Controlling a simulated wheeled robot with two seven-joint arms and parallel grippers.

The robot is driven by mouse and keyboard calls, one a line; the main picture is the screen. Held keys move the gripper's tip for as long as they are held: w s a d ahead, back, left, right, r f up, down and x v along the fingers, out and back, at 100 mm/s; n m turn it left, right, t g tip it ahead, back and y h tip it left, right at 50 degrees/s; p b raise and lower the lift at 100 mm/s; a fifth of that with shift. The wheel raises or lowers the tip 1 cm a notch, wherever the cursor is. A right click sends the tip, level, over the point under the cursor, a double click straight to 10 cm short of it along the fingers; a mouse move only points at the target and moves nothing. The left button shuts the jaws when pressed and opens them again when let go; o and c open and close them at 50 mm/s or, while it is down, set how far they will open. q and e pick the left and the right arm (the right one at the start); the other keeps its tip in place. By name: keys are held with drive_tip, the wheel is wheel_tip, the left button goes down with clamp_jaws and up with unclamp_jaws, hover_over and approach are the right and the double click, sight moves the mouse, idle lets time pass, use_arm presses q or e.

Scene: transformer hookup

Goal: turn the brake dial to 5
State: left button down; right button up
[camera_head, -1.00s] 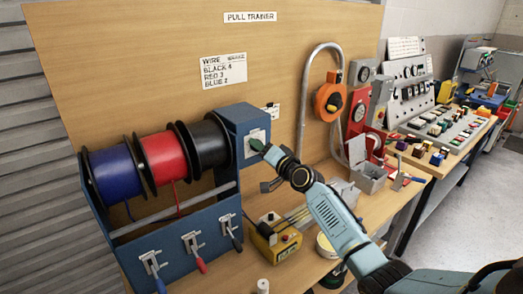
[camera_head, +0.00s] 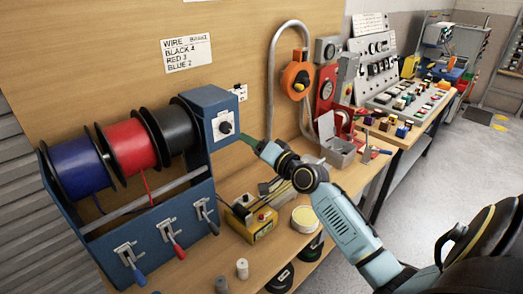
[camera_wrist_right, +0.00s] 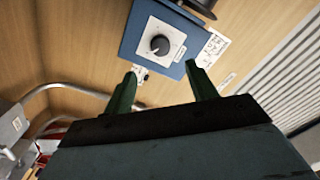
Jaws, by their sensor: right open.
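The brake dial (camera_head: 226,127) is a dark round knob on a white plate, on the right end of the blue spool stand (camera_head: 160,190). In the right wrist view the dial (camera_wrist_right: 160,44) shows a light pointer mark; the plate's numbers are too small to read. My right gripper (camera_head: 246,139) is just right of the dial, apart from it. In the wrist view its two green fingers (camera_wrist_right: 161,72) are spread, with nothing between them and the dial beyond the tips. My left gripper does not show.
Blue, red and black wire spools (camera_head: 131,147) sit on the stand. A card (camera_head: 187,53) on the wooden board lists wire colours with numbers. A yellow box (camera_head: 250,222) and a grey open box (camera_head: 338,151) stand on the bench. An orange reel (camera_head: 297,75) hangs behind.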

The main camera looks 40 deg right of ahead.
drive_tip(key=shift+s+d, duration=0.15)
drive_tip(key=shift+s, duration=1.4)
